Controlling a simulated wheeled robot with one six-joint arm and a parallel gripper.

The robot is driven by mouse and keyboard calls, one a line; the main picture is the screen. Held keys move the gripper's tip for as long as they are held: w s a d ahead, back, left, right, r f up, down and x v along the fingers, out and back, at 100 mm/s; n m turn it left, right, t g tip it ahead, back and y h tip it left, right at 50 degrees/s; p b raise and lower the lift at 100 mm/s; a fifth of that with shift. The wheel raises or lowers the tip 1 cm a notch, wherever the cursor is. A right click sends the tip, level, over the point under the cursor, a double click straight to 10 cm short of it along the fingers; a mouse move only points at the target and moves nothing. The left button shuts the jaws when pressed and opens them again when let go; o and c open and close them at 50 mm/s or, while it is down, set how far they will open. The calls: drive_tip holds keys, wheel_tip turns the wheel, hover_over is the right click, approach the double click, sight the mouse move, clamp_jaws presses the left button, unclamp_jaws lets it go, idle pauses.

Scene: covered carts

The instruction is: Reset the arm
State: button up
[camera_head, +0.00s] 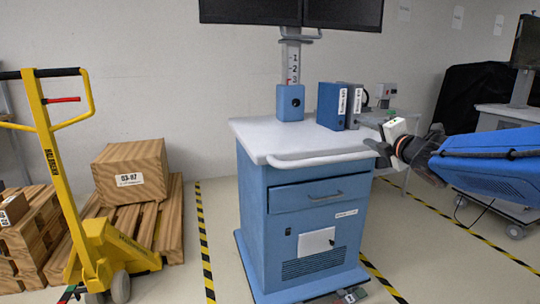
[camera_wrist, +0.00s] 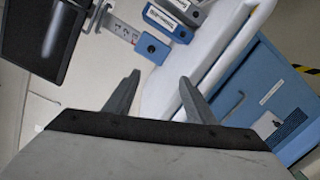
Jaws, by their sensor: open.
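My gripper (camera_head: 377,154) is at the right end of the blue cart's (camera_head: 306,202) white top, at about the height of that top, in the head view. My blue arm reaches in from the right edge. In the wrist view my gripper (camera_wrist: 163,82) shows two dark fingers spread apart with nothing between them. The cart's white top and push rail lie beyond the fingers, and its blue front (camera_wrist: 262,85) shows at the right. I cannot tell whether a finger touches the cart.
Blue and grey binders (camera_head: 330,105) stand on the cart below dark monitors (camera_head: 250,10). A yellow pallet jack (camera_head: 50,170) and a wooden crate (camera_head: 131,170) on a pallet stand at left. Another cart (camera_head: 508,113) is at right. Striped floor tape flanks the blue cart.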

drive_tip(key=s+d+f+m+g+h, duration=0.3)
drive_tip(key=s+f+m, duration=0.4)
drive_tip(key=s+m, duration=0.2)
drive_tip(key=s+d+f+m+g+h, duration=0.3)
drive_tip(key=s+f+m, duration=0.4)
drive_tip(key=s+m, duration=0.15)
drive_tip(key=s+a+f+m+g+y, duration=0.1)
drive_tip(key=s+a+f+m+g, duration=0.2)
drive_tip(key=s+f, duration=0.3)
drive_tip(key=s+a+f+m+g+y, duration=0.1)
drive_tip(key=s+a+f+m+g, duration=0.2)
drive_tip(key=s, duration=1.1)
wheel_tip(320, 180, down, 4)
drive_tip(key=shift+m, duration=0.95)
